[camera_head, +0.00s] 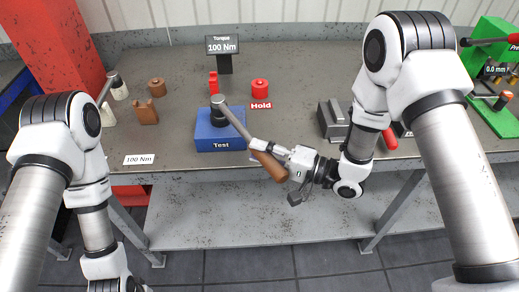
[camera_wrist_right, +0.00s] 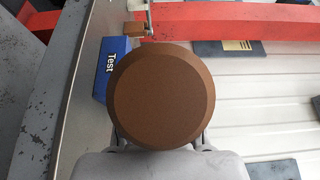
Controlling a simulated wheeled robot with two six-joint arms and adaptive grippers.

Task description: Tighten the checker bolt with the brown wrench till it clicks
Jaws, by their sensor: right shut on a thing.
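The brown wrench has a grey metal shaft (camera_head: 238,124) and a brown handle (camera_head: 270,166). Its head (camera_head: 218,101) is at the dark checker bolt (camera_head: 218,115) on top of the blue Test block (camera_head: 222,143); the exact seating is hard to see. My right gripper (camera_head: 266,148) is shut on the wrench near the handle, at the table's front edge. In the right wrist view, the round brown handle end (camera_wrist_right: 162,95) fills the middle and hides the fingertips. The blue block (camera_wrist_right: 107,68) shows behind it. My left gripper is out of view; only its arm shows.
A display (camera_head: 222,46) reads 100 Nm, and a card (camera_head: 139,159) also reads 100 Nm. A red Hold part (camera_head: 260,87), a brown knob (camera_head: 156,87) and a brown forked piece (camera_head: 146,112) stand around. A grey block (camera_head: 334,121) and a green stand (camera_head: 497,117) are at right.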

